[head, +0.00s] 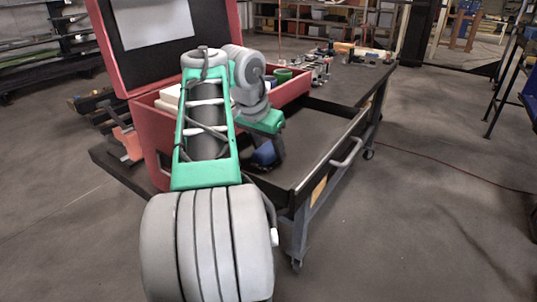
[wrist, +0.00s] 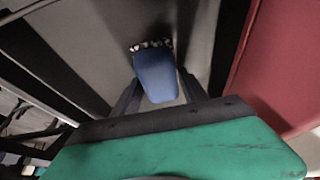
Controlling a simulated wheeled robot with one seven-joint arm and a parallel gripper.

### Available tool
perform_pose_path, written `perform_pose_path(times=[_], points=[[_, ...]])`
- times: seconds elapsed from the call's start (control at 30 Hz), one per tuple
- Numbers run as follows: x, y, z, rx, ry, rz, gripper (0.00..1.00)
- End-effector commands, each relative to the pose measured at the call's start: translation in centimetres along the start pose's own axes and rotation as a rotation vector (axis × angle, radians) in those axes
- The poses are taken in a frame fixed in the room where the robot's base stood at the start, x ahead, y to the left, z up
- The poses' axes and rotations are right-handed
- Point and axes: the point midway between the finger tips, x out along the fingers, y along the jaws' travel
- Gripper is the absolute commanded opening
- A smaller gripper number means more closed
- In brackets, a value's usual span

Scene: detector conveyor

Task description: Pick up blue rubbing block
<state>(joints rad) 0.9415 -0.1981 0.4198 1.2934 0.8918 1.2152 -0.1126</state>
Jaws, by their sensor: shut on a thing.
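The blue rubbing block (wrist: 155,75) is between the two fingers of my gripper (wrist: 158,92) in the wrist view. It has a speckled black and white strip at its far end. My gripper is shut on it. In the head view the blue block (head: 264,154) shows at the end of my arm, over the near part of the dark open drawer or tray of the cart. Part of the block is hidden by my gripper. I cannot tell whether the block touches the surface below.
An open red case (head: 152,135) stands left of the block, its wall close to my gripper. The dark cart (head: 318,135) has a raised rim and a handle (head: 347,153). Several small items (head: 322,62) lie on its far top.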

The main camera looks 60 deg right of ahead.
Motion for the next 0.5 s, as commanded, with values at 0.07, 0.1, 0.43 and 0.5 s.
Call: perform_pose_path(times=[0.07,0.1,0.43,0.5], points=[[0.01,0.0,0.01,0.0,0.0,0.0,0.4],[0.01,0.0,0.01,0.0,0.0,0.0,0.37],[0.02,0.0,0.02,0.0,0.0,0.0,0.1],[-0.01,0.0,0.0,0.0,0.0,0.0,0.05]])
